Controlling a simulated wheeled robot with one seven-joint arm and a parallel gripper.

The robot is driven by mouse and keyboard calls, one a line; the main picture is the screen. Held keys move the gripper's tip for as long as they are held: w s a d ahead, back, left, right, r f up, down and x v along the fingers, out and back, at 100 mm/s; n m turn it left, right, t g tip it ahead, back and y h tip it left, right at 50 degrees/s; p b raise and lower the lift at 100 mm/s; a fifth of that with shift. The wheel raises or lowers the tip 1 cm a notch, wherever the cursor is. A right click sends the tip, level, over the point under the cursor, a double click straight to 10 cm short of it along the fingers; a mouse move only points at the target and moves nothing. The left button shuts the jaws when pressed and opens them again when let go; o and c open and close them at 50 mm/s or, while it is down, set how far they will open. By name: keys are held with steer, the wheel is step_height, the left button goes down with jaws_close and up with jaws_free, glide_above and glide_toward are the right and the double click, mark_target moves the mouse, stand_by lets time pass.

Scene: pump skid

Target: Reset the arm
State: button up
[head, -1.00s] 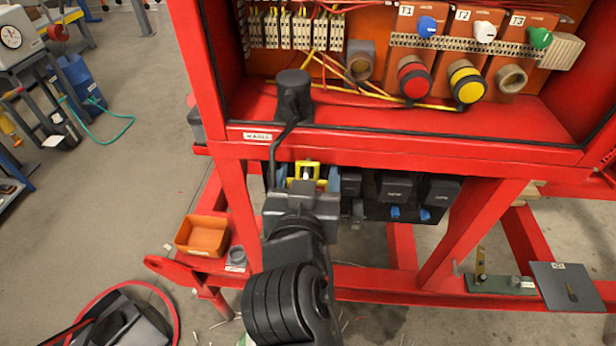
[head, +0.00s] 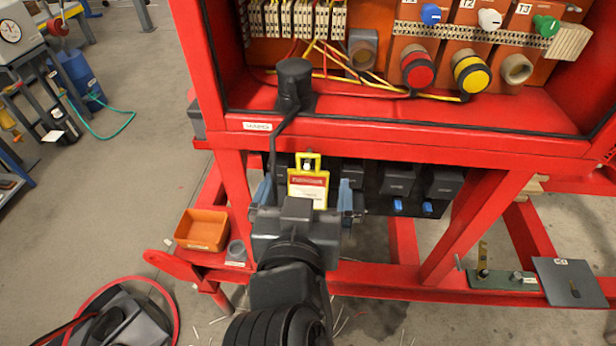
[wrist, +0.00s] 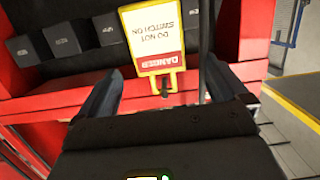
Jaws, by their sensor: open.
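A yellow danger tag (head: 308,187) hangs by its loop at the row of black switch units under the red cabinet. In the wrist view the tag (wrist: 152,42) reads "DANGER DO NOT SWITCH ON" upside down. My gripper (head: 304,197) is in front of and just below the tag, its two fingers spread to either side with nothing held. In the wrist view my gripper (wrist: 168,85) is open, with the tag's loop showing between and beyond the fingers. The fingers look apart from the tag.
Black switch units (head: 397,182) line the panel to the right. The red cabinet (head: 400,138) overhangs my gripper. An orange bin (head: 202,230) sits on the red frame at left. A grey plate (head: 568,281) lies at lower right. Open floor (head: 150,170) is on the left.

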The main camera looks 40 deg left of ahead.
steer(key=s+d+f+h, duration=0.15)
steer(key=d+f, duration=0.35)
steer(key=d, duration=0.6)
steer(key=s+d+f, duration=0.3)
steer(key=d+f, duration=0.1)
steer(key=d, duration=0.7)
steer(key=s+d+f+m+h, duration=0.1)
steer(key=s+d+m+h, duration=0.2)
steer(key=s+d, duration=0.85)
steer(key=s+d+r+m+t+h, duration=0.1)
steer(key=s+d+r+m+h, duration=0.2)
steer(key=s+d+r, duration=0.2)
steer(key=s+d, duration=0.2)
steer(key=s, duration=0.2)
steer(key=shift+d+r+t+h, duration=0.15)
steer(key=shift+d+t+h, duration=0.15)
steer(key=shift+d+h, duration=0.1)
